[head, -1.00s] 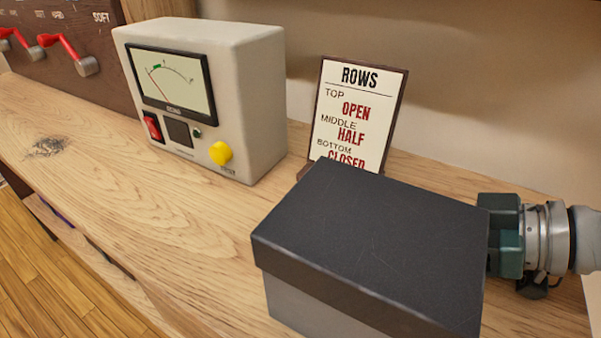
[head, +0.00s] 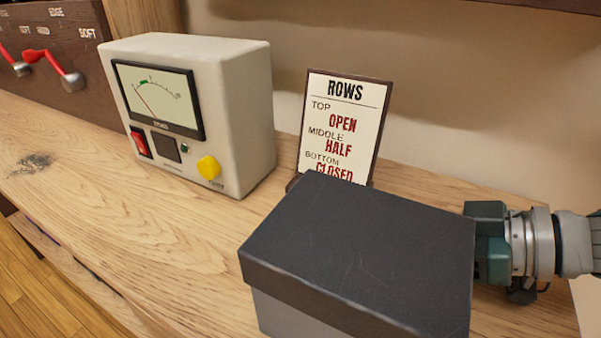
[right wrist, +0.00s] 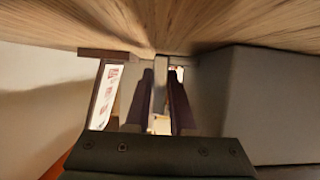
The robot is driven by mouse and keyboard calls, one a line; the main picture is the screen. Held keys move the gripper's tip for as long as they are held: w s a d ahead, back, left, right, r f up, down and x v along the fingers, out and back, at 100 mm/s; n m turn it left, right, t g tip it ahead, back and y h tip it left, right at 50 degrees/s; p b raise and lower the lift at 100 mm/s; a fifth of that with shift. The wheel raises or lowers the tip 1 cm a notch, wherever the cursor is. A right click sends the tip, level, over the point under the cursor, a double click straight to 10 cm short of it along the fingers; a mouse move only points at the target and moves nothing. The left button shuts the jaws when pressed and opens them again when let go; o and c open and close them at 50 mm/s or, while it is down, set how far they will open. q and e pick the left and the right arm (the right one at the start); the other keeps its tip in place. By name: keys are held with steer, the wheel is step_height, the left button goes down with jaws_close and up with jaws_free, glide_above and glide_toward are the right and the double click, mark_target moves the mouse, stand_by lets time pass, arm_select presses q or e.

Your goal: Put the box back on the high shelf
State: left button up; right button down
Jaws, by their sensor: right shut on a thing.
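The box (head: 360,255) has a dark grey lid and lighter grey sides. It is in the lower middle of the head view, in front of the sign, over the wooden counter. Its lower part is cut off, so I cannot tell whether it touches the counter. My right gripper (head: 487,245) is at the box's right end, near its back corner, and shut on it. The fingertips are hidden there. In the right wrist view the fingers (right wrist: 162,90) are close together beside a large grey side of the box (right wrist: 265,105). My left gripper is not in view.
A dark shelf edge (head: 560,5) crosses the top right. The ROWS sign (head: 343,125) stands close behind the box. A cream meter unit (head: 195,115) with a yellow knob is left of it. A panel with red levers (head: 60,55) is at far left. The counter's front left (head: 110,215) is clear.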

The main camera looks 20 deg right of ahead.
step_height(320, 180, up, 20)
steer(key=p, duration=0.8)
